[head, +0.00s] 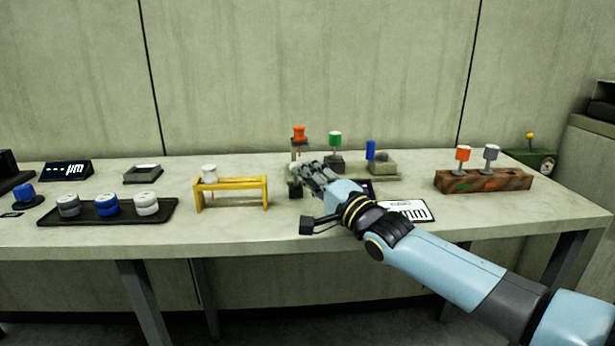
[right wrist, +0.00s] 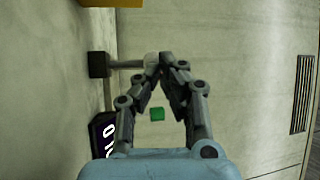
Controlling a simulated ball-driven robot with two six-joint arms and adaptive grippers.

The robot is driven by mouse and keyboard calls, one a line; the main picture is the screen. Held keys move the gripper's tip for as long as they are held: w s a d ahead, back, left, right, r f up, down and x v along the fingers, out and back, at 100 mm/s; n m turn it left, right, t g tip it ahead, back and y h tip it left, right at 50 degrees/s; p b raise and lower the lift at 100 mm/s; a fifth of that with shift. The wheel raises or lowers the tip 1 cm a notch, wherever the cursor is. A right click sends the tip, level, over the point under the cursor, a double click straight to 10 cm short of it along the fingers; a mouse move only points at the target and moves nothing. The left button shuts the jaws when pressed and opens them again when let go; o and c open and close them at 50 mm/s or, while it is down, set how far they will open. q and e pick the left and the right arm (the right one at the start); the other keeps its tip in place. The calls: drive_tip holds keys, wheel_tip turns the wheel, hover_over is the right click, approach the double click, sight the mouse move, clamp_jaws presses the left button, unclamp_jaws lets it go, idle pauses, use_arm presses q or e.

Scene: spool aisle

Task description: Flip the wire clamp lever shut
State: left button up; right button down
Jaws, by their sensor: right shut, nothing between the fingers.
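What looks like the wire clamp is a small dark block (head: 294,190) on the table, left of my right gripper (head: 306,170) in the head view. In the right wrist view the dark block (right wrist: 97,64) carries a grey rod, its lever (right wrist: 128,64), which stands out from the block toward a pale rounded end (right wrist: 150,59). My right gripper (right wrist: 160,70) is shut and empty, its fingertips right at this pale end. I cannot tell whether they touch. In the head view the gripper hides part of the lever. My left gripper is not in view.
A yellow stand (head: 232,182) with a white spool is to the left, and a black tray (head: 88,219) holds several spools. An orange spool (head: 299,133), a green spool (head: 335,139) and a blue spool (head: 371,150) stand behind. A wooden block (head: 484,181) is right.

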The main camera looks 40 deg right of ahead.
drive_tip(key=shift+w+r, duration=0.1)
drive_tip(key=shift+w+d+r+g, duration=0.3)
drive_tip(key=shift+r, duration=0.1)
drive_tip(key=shift+w+d+r+m+g, duration=0.15)
drive_tip(key=shift+w+r+m+g, duration=0.1)
drive_tip(key=shift+m+g, duration=0.35)
drive_tip(key=w+m+g+p, duration=0.1)
drive_tip(key=p, duration=0.1)
drive_tip(key=d+g+p, duration=0.1)
drive_tip(key=g+p, duration=0.1)
drive_tip(key=p, duration=0.1)
drive_tip(key=w+m+g+p, duration=0.1)
drive_tip(key=p, duration=0.2)
drive_tip(key=shift+w+d+r+m+g+y, duration=0.25)
drive_tip(key=shift+w+r+m+g+y, duration=0.05)
drive_tip(key=shift+r+g, duration=0.1)
drive_tip(key=shift+r+p, duration=0.8)
drive_tip(key=shift+p, duration=0.4)
